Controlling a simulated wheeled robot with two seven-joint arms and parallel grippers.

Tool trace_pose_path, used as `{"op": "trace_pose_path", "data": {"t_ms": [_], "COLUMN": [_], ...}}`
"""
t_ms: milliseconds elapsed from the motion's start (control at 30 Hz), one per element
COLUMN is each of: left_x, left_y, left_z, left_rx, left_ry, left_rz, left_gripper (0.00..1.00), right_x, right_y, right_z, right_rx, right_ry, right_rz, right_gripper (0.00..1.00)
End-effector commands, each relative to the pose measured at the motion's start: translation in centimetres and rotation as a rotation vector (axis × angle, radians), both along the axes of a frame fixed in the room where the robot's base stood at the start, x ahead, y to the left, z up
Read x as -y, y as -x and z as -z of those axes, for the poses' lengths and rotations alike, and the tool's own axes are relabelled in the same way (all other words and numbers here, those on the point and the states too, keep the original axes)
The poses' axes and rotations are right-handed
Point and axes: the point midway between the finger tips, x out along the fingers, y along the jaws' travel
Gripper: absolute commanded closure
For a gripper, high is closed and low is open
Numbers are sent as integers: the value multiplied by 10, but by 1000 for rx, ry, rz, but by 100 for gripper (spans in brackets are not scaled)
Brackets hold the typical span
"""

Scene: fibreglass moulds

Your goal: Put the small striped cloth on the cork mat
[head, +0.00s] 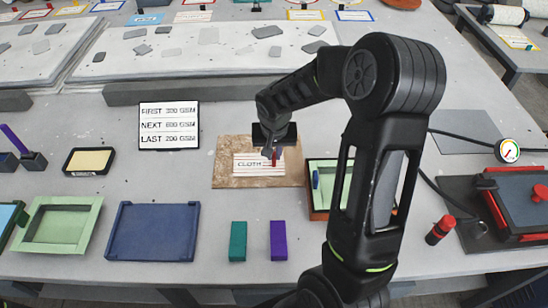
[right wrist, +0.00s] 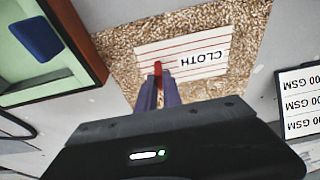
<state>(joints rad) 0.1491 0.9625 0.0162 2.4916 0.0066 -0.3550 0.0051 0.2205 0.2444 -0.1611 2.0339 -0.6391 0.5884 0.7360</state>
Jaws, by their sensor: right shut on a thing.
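The small striped cloth (head: 250,167) is a white rectangle with red stripes and a CLOTH label. It appears flat within the brown cork mat (head: 223,181); I cannot tell whether it touches the mat fully. In the right wrist view, the cloth (right wrist: 205,68) shows over the speckled mat (right wrist: 240,85). My right gripper (head: 273,158) is above the cloth's right part. In the right wrist view its purple fingers (right wrist: 160,88) are shut at a small upright red piece at the cloth's edge, seemingly the cloth's tab. My left gripper is not in view.
An orange-brown tray with a green inside and a blue block (head: 316,178) stands right of the mat. A GSM sign (head: 169,126) stands behind left. Green (head: 238,242) and purple (head: 278,241) blocks lie in front. A blue tray (head: 153,232) lies front left.

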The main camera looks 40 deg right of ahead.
Motion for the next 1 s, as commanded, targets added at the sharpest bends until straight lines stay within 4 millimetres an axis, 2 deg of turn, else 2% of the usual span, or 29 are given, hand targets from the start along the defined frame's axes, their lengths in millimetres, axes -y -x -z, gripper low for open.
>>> {"op": "trace_pose_path", "data": {"t_ms": [33, 267, 433, 467, 700, 1000], "left_x": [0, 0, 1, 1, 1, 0], "left_y": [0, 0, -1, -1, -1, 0], "left_z": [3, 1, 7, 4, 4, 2], "left_rx": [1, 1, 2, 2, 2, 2], "left_ry": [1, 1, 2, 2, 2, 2], "left_rz": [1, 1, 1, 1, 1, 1], "left_gripper": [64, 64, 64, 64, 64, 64], "right_x": [0, 0, 0, 0, 0, 0], "right_y": [0, 0, 0, 0, 0, 0], "right_z": [5, 3, 8, 6, 6, 4], "right_rx": [0, 1, 1, 1, 1, 1], "right_ry": [0, 1, 1, 1, 1, 1], "right_rz": [0, 0, 0, 0, 0, 0], "right_gripper": [100, 100, 100, 88, 68, 68]}}
